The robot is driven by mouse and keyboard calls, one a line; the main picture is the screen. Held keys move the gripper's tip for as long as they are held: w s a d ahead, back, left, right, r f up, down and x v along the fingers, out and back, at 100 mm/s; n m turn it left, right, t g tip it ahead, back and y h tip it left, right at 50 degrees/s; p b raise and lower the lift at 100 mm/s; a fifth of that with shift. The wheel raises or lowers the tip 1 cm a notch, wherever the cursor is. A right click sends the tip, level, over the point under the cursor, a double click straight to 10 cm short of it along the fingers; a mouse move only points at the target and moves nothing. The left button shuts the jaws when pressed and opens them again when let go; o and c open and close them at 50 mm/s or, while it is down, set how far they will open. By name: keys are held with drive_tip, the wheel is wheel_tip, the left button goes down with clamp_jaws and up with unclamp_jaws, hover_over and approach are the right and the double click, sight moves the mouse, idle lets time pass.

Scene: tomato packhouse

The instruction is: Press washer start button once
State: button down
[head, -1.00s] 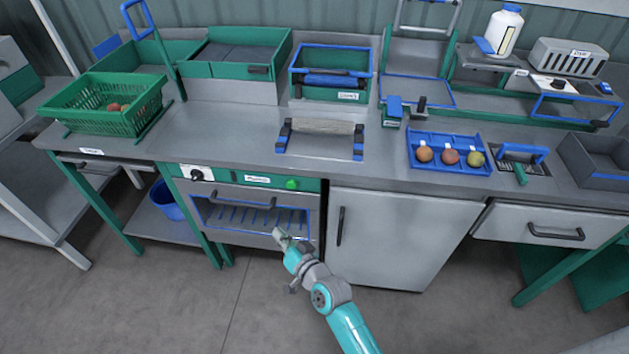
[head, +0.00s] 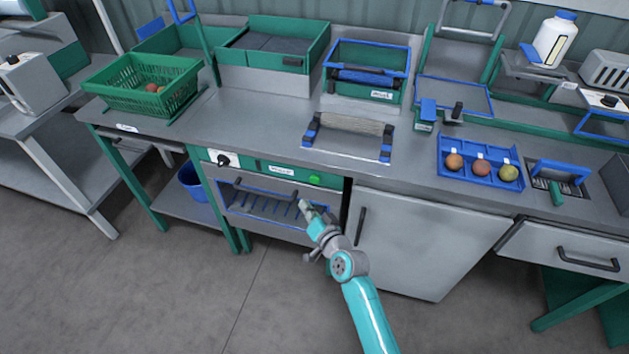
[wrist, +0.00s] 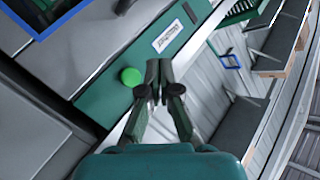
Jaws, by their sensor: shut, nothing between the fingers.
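The washer's green start button (head: 314,179) sits at the right end of the green control panel (head: 263,169) under the worktop edge. It also shows in the wrist view as a round green button (wrist: 130,77), just left of my fingertips. My gripper (head: 304,204) is shut and empty, in front of the washer door and slightly below the button in the head view. In the wrist view my gripper (wrist: 159,66) has its fingertips together near the panel. The button is not covered, and I cannot tell the exact gap between it and the fingertips.
A black knob (head: 222,160) and a white label (head: 281,171) are on the same panel. The washer door (head: 235,213) has a dark handle. A grey cabinet door (head: 425,245) stands to the right. The floor (head: 275,300) in front is clear.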

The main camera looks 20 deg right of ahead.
drive_tip(key=w+d, duration=0.3)
drive_tip(key=w, duration=0.2)
drive_tip(key=shift+d, duration=0.35)
drive_tip(key=shift+w, duration=0.15)
idle(1.2)
drive_tip(key=shift+w+d, duration=0.25)
drive_tip(key=shift+w, duration=0.05)
drive_tip(key=shift+w+d, duration=0.25)
drive_tip(key=shift+w, duration=0.1)
idle(0.9)
drive_tip(key=shift+s+a, duration=0.1)
idle(0.3)
drive_tip(key=shift+s+a, duration=0.4)
drive_tip(key=shift+s, duration=0.2)
drive_tip(key=shift+s+a, duration=0.75)
drive_tip(key=shift+s, duration=0.3)
drive_tip(key=shift+s+a, duration=0.75)
drive_tip(key=shift+s, duration=0.25)
